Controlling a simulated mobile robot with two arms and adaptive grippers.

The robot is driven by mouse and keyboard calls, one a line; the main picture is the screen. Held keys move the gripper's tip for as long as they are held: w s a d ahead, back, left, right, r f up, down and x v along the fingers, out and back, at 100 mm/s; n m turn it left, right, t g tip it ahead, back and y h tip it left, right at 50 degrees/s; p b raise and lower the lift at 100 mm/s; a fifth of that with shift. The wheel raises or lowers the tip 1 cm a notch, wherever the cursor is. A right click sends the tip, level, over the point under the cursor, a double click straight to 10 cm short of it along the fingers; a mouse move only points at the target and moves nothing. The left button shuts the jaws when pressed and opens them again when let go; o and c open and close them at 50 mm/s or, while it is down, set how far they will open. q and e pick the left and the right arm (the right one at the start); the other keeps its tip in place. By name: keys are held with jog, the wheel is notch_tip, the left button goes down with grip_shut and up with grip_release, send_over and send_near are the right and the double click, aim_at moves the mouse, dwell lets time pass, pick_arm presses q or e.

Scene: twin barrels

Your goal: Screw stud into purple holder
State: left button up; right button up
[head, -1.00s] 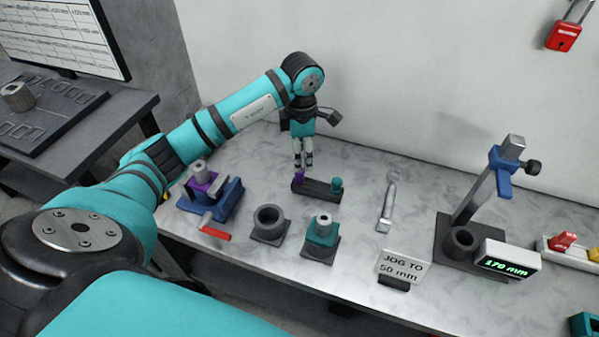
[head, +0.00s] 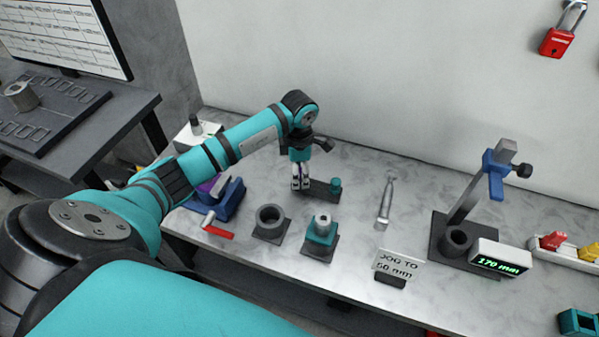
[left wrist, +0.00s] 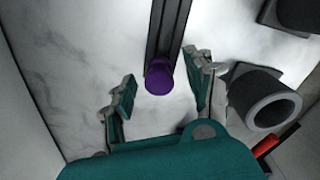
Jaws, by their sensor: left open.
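The purple stud (left wrist: 159,78) stands at the near end of the dark rack (head: 323,191). It shows in the left wrist view, and my gripper hides it in the head view. My left gripper (head: 300,183) points down over that end of the rack. Its fingers (left wrist: 163,88) are open on either side of the stud, with gaps visible. The purple holder (head: 208,184) is clamped in the blue vise (head: 232,201) with a red handle, and my arm partly covers it. My right gripper is in neither view.
A teal stud (head: 335,186) stands at the rack's other end. A grey empty holder (head: 270,222) and a teal holder (head: 321,232) stand in front. A wrench (head: 386,202), a sign (head: 396,264) and a height gauge (head: 462,240) are to the right.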

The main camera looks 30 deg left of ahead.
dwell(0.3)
pick_arm(q)
grip_shut()
dwell(0.3)
notch_tip(320, 180, up, 9)
jog(key=b, duration=0.2)
jog(key=shift+f+b, duration=0.15)
jog(key=shift+b, duration=0.25)
jog(key=shift+r, duration=0.6)
